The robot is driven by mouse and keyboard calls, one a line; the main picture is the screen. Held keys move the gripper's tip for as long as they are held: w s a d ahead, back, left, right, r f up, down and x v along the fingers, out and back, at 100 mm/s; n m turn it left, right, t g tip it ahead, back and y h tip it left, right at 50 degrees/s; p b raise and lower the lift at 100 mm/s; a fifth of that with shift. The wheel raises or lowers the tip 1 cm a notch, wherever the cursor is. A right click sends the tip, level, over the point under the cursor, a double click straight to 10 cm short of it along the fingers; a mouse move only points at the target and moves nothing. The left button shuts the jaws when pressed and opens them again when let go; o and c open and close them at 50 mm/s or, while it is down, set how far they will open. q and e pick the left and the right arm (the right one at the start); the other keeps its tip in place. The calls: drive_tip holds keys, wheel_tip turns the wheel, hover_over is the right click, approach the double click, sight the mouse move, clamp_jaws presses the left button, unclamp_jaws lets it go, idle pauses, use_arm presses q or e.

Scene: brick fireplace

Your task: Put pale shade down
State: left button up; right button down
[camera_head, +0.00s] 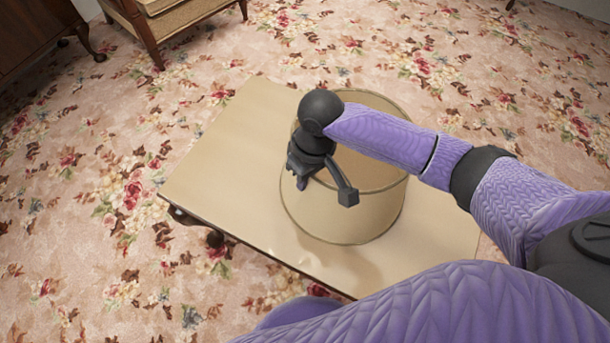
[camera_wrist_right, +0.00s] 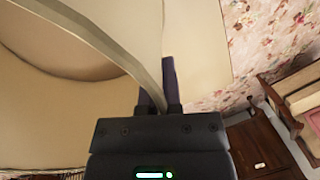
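The pale shade (camera_head: 335,212), a wide beige drum with an open top, is upright over the middle of the low table (camera_head: 225,150). A soft shadow lies by its lower edge; I cannot tell whether it touches the tabletop. My right gripper (camera_head: 303,181) is at the left part of the shade's upper rim. In the right wrist view, the shade's rim (camera_wrist_right: 95,35) runs down between the two close fingers of the right gripper (camera_wrist_right: 158,92), which look shut on it. My arm hides part of the shade's top. My left gripper is not in view.
The tabletop is bare to the left of the shade and at its lower right. A wooden armchair (camera_head: 150,25) and a dark wooden cabinet (camera_head: 30,35) stand at the upper left. Floral carpet (camera_head: 90,190) surrounds the table.

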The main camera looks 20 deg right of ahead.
drive_tip(key=c, duration=0.8)
unclamp_jaws()
drive_tip(key=shift+r, duration=0.1)
use_arm(q)
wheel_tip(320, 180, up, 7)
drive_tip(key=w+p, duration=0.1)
drive_tip(key=p, duration=0.6)
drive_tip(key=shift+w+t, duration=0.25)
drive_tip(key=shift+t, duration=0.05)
use_arm(e)
drive_tip(key=r, duration=0.4)
drive_tip(key=d+r, duration=0.1)
drive_tip(key=r, duration=0.3)
drive_tip(key=d+r, duration=0.1)
drive_tip(key=r, duration=0.2)
drive_tip(key=shift+w+r, duration=0.35)
drive_tip(key=shift+r, duration=0.05)
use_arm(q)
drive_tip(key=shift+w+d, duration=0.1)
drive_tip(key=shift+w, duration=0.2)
